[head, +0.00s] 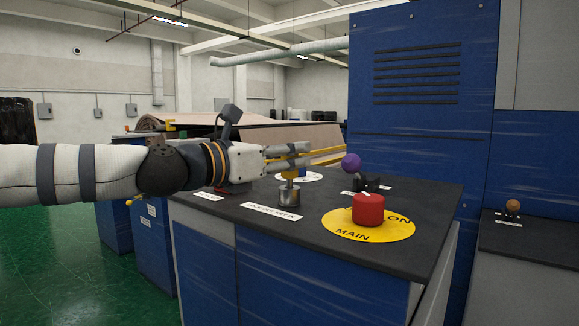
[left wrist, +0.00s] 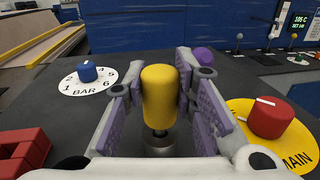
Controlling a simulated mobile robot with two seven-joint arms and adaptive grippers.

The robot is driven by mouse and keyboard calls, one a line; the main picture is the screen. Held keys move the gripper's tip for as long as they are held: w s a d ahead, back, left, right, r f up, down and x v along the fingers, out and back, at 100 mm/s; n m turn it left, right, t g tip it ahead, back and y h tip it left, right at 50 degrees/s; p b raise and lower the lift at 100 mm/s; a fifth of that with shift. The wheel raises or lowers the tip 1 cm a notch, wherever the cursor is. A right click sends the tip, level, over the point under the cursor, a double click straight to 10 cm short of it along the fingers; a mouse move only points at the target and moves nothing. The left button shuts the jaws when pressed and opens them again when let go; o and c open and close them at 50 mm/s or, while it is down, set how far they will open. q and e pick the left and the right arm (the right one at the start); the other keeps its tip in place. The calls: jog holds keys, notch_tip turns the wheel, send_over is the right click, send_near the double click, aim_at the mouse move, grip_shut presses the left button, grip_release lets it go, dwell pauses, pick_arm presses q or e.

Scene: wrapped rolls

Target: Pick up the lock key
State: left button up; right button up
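The lock key has a yellow rounded handle (left wrist: 160,95) and stands upright in a round metal lock (left wrist: 160,143) on the dark console top. In the head view the yellow handle (head: 290,174) shows partly below my left gripper, above the metal lock (head: 289,195). My left gripper (head: 308,156) is level and reaches in from the left. In the left wrist view its two fingers (left wrist: 160,82) stand on either side of the handle, with narrow gaps visible, so it looks open. My right gripper is in neither view.
A red knob (head: 368,209) on a yellow disc (head: 340,226) stands to the right. A purple ball-topped lever (head: 351,163) is just beyond the fingertips. A blue knob (left wrist: 88,71) on a white dial and a red block-like part (left wrist: 24,150) lie left in the wrist view.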

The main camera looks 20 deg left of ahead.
pick_arm(q)
grip_shut()
